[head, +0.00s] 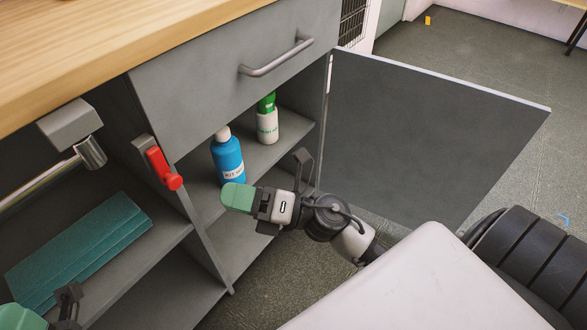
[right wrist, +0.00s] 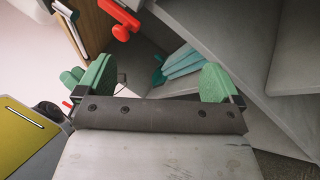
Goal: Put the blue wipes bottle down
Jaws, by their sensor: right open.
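The blue wipes bottle (head: 228,157), with a white cap, stands upright on the cabinet's upper inner shelf in the head view. My right gripper (head: 270,181) is in front of the shelf, its fingers spread apart, just right of and below the bottle's base. The gripper's near finger overlaps the shelf edge in the picture. In the right wrist view the two green fingertips of my right gripper (right wrist: 156,83) are wide apart with nothing held between them. The blue bottle does not show there. My left gripper (head: 44,308) is partly cut off at the bottom left corner.
A green-capped white bottle (head: 267,122) stands behind and right of the blue one. The open cabinet door (head: 425,130) blocks the right side. Teal folded cloths (head: 80,245) lie on the left shelf. A red handle (head: 164,169) sticks out at the cabinet's divider.

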